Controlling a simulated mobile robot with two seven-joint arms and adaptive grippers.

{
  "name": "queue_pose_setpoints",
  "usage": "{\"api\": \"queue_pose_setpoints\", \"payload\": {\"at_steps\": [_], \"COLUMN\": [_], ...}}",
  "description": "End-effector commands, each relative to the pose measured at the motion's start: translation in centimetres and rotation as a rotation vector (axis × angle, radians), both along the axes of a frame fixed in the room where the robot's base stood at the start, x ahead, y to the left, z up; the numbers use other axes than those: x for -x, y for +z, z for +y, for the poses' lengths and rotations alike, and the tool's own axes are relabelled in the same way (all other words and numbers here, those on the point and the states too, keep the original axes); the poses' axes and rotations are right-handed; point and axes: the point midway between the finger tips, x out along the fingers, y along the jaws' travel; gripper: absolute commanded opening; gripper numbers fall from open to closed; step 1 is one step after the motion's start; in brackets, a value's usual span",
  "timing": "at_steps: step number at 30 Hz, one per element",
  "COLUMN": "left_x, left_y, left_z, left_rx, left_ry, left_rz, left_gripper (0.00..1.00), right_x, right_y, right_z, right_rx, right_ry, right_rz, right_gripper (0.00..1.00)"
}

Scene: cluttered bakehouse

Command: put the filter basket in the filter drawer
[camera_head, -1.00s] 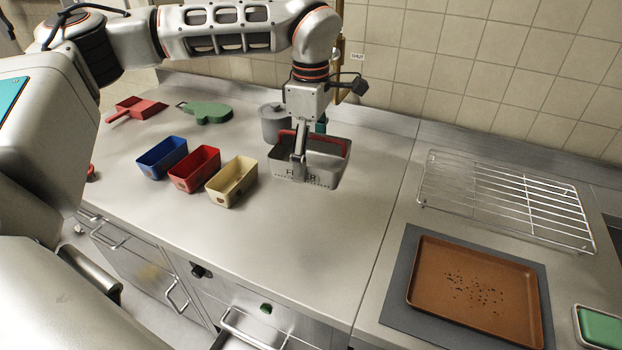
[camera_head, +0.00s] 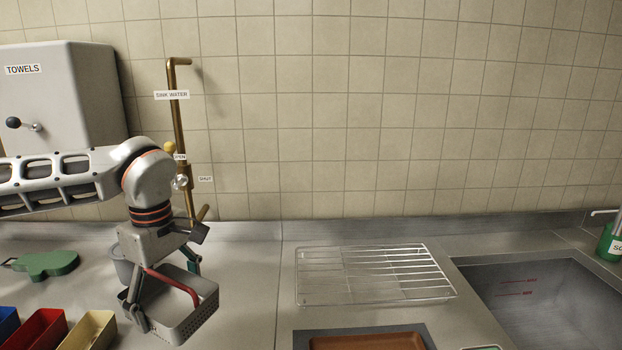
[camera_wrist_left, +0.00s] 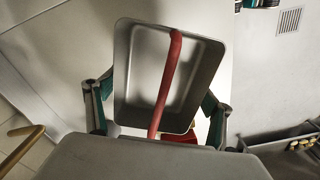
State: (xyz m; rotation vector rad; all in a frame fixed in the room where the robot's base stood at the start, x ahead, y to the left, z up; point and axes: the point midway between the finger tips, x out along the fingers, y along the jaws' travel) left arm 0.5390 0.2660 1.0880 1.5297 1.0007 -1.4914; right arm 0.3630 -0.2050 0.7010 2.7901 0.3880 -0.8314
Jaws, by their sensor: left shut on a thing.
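The filter basket (camera_head: 190,322) is a grey open box with perforated walls and a red bar handle, at the lower left of the head view. It also shows in the left wrist view (camera_wrist_left: 190,85), with the handle running across its opening. My left gripper (camera_head: 166,292) is shut on the basket, its fingers on opposite sides. Its fingers also show in the left wrist view (camera_wrist_left: 156,112). I cannot tell whether the basket touches the counter. The filter drawer is not visible now, and my right gripper is out of view.
Blue, red (camera_head: 38,330) and beige (camera_head: 88,332) bins stand left of the basket. A grey pot (camera_head: 122,266) is behind it, near the sink water pipe (camera_head: 176,110). A wire rack (camera_head: 375,275), brown tray (camera_head: 368,342) and sink (camera_head: 545,300) lie to the right.

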Motion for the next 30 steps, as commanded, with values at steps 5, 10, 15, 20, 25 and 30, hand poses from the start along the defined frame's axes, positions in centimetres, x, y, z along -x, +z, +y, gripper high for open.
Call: {"api": "queue_pose_setpoints", "payload": {"at_steps": [5, 10, 15, 20, 25, 30], "left_x": [1.6, 3.3, 4.9, 5.8, 6.2, 6.2], "left_y": [-3.1, -5.7, -7.8, -8.9, -9.3, -9.3], "left_z": [-0.4, -1.0, -1.6, -1.9, -2.1, -2.1], "left_rx": [-0.007, -0.003, 0.006, 0.014, 0.016, 0.016], "left_ry": [-0.342, -0.67, -0.941, -1.097, -1.158, -1.16], "left_rz": [0.009, 0.017, 0.022, 0.022, 0.022, 0.022], "left_gripper": [0.57, 0.57, 0.57, 0.57, 0.57, 0.57], "right_x": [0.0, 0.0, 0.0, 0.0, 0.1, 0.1], "right_y": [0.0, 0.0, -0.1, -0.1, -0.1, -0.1], "right_z": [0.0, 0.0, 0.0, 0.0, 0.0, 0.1], "right_rx": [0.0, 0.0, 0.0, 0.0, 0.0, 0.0], "right_ry": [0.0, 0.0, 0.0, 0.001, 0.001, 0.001], "right_rz": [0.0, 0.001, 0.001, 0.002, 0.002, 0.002], "right_gripper": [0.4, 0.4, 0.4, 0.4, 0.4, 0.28]}}
